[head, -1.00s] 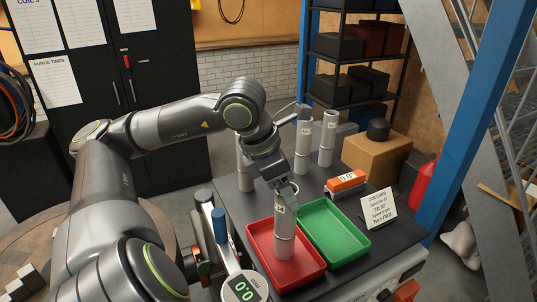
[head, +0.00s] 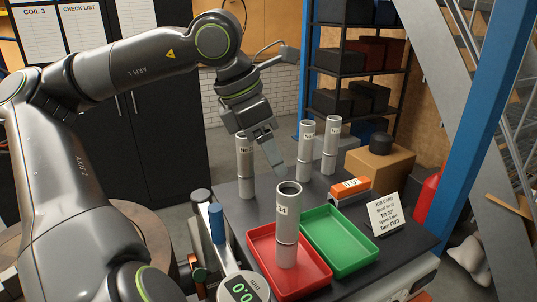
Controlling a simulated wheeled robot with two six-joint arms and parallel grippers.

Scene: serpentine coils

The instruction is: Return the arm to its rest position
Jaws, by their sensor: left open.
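My left gripper (head: 270,152) is above the bench, up and to the left of the cylinder labelled 34, clear of it and empty. Its jaws are open. The grey cylinder labelled 34 (head: 287,225) stands upright in the red tray (head: 310,292). My left arm comes in from the left and bends over at the top of the picture. My right gripper is not in view.
Three more grey cylinders stand upright behind: one at left (head: 245,170), two at the back (head: 305,150) (head: 329,150). A green tray (head: 345,268), an orange-topped block (head: 350,187) and a job card (head: 384,214) are at right. A meter reading 0.0 (head: 243,290) is in front.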

